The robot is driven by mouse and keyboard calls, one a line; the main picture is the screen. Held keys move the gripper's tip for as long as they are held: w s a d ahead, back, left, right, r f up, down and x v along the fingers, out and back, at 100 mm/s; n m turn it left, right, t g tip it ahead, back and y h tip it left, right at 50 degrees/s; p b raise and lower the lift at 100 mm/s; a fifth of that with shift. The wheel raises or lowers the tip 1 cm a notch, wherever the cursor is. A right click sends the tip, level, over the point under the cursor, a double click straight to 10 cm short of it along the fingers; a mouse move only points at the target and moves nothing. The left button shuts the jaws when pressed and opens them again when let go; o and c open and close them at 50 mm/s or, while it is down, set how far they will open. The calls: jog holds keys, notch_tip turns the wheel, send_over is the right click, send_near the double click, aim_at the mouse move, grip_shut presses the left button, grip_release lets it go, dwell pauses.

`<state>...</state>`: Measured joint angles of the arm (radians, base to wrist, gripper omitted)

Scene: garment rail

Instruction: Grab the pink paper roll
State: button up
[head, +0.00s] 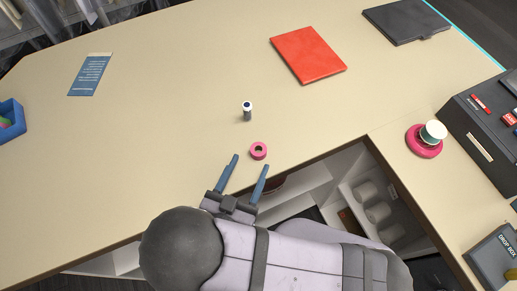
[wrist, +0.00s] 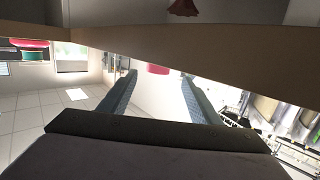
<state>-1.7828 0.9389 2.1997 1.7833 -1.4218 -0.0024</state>
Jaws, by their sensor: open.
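A small pink paper roll (head: 258,151) stands on the beige desk near its front edge, with a dark hole in its top. In the wrist view, a pink patch that looks like this roll (wrist: 158,69) shows between the two fingers, past their tips. My gripper (head: 250,161) is open and empty at the desk's front edge, with its blue fingers pointing at the roll. The roll lies just beyond the fingertips, nearer the right one in the head view. It looks apart from both fingers.
A red folder (head: 308,55) and black clipboard (head: 405,20) lie farther back. At right are a larger pink ring (head: 424,149) with a spool on it, and a black organizer (head: 485,130). The desk's left is mostly clear.

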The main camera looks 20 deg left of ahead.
aim_at(258, 151)
jog(key=shift+w, duration=0.5)
jog(key=shift+w+f+p, duration=0.1)
jog(key=shift+w+p, duration=0.3)
jog(key=shift+w, duration=0.2)
jog(key=shift+w+d+p, duration=0.15)
jog(key=shift+w+p, duration=0.2)
jog(key=shift+p, duration=0.05)
jog(key=w+p, duration=0.1)
jog(key=w, duration=0.2)
jog(key=shift+d+f+p, duration=0.1)
jog(key=shift+d+p, duration=0.05)
jog(key=shift+p, duration=0.25)
jog(key=shift+w+f, duration=0.2)
jog(key=shift+w, duration=0.5)
jog(key=c, duration=1.1)
